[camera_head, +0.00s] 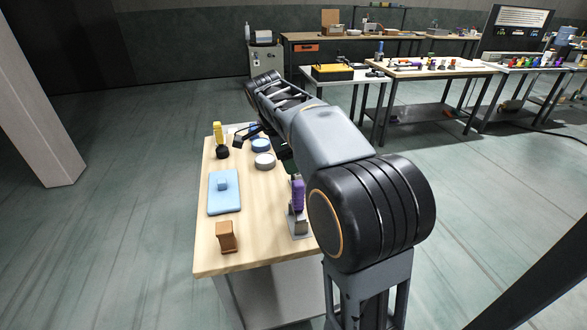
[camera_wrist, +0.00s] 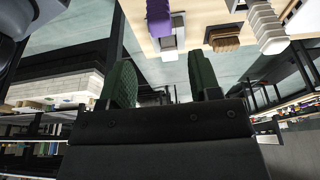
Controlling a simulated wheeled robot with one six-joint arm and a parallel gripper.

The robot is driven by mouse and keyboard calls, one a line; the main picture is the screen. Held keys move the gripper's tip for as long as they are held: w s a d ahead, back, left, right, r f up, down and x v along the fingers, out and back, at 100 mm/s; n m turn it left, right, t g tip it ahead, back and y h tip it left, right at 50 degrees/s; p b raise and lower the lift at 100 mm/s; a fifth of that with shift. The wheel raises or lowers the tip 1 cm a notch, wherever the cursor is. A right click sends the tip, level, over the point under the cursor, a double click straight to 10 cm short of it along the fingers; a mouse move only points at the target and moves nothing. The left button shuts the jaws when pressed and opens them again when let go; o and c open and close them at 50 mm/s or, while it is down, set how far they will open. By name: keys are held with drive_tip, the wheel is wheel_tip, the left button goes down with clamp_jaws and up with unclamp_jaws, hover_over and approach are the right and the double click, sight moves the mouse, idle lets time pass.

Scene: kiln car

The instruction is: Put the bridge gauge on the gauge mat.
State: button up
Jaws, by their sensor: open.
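A small brown block (camera_head: 227,236), apparently the bridge gauge, stands at the near left of the wooden table. It also shows in the wrist view (camera_wrist: 223,38), beyond my fingers. A flat light blue slab (camera_head: 223,204), which I take for the gauge mat, lies farther back near the table's left edge, apart from the brown block. A small light blue block (camera_head: 223,184) is on the slab. My gripper (camera_head: 249,134) is over the far part of the table, away from both. In the wrist view its dark green fingers (camera_wrist: 165,86) are spread apart with nothing between them.
A purple object (camera_head: 298,193) is at a grey stand (camera_head: 298,224) on the table's right side. A grey-white disc (camera_head: 265,161), a blue disc (camera_head: 261,145) and a yellow-and-black tool (camera_head: 219,139) stand at the back. The table's middle is bare. My arm covers part of its right side.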

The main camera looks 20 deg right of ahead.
drive_tip(key=s+a+f+n+t+y, duration=0.1)
drive_tip(key=s+a+f+n, duration=0.2)
drive_tip(key=s+f+n, duration=0.3)
drive_tip(key=s+a+f+n+t+y, duration=0.2)
drive_tip(key=s+a+f+n, duration=0.2)
drive_tip(key=s+n, duration=0.6)
wheel_tip(320, 180, down, 2)
drive_tip(key=n, duration=0.4)
drive_tip(key=shift+t, duration=0.3)
drive_tip(key=shift+a, duration=0.1)
wheel_tip(320, 180, up, 9)
drive_tip(key=p, duration=0.8)
drive_tip(key=shift+t, duration=0.3)
drive_tip(key=shift+s+a+r, duration=0.1)
